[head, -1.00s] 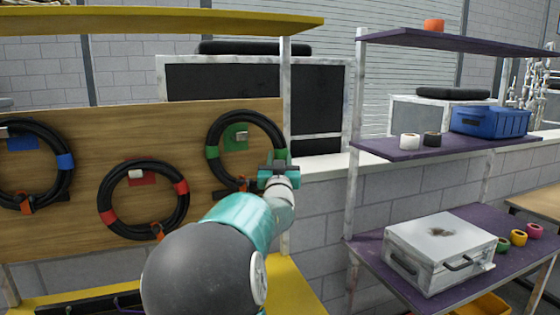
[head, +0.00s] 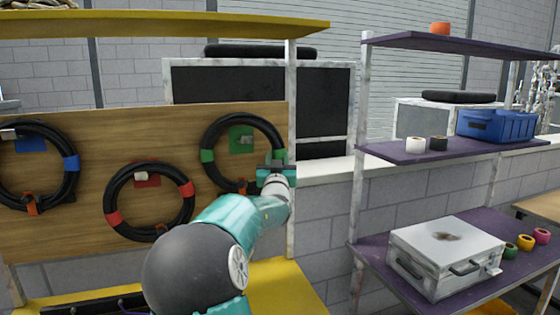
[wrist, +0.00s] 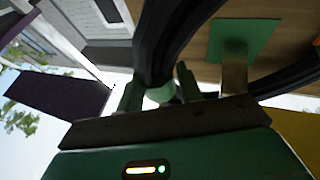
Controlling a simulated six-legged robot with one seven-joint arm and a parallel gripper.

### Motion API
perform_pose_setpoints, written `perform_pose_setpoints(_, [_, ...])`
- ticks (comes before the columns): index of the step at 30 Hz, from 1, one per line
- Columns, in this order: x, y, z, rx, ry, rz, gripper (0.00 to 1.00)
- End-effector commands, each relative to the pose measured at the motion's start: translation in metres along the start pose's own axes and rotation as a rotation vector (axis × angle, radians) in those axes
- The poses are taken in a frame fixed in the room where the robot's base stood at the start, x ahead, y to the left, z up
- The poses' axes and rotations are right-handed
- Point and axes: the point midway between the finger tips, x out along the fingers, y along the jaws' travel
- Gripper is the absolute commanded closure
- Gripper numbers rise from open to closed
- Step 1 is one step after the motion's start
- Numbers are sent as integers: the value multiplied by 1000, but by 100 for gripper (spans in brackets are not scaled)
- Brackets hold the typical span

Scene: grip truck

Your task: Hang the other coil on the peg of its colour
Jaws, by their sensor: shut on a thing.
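My gripper (head: 277,174) is shut on the right side of the green-banded black coil (head: 212,132), at a green band. The coil is upright in front of the wooden board, and the green-patched peg (head: 243,140) shows inside its ring, above the middle. I cannot tell whether the ring is around the peg or just in front of it. In the wrist view the coil (wrist: 160,55) runs between the fingers (wrist: 158,92), with the peg (wrist: 234,75) to the right, near its green patch. The red-banded coil (head: 188,208) and blue-banded coil (head: 72,185) hang at their own-coloured patches.
A yellow shelf (head: 150,24) juts out above the board (head: 105,115), and a yellow surface (head: 285,285) lies below. A purple rack (head: 425,151) at the right holds a blue bin (head: 492,126), a metal case (head: 440,250) and tape rolls. The wall gap between is free.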

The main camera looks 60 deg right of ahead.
Motion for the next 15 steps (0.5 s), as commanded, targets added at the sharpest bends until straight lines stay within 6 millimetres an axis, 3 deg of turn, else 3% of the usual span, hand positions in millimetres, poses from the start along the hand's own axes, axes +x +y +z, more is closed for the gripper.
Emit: perform_pose_setpoints(15, [7, -7, 19, -4, 0, -4, 100])
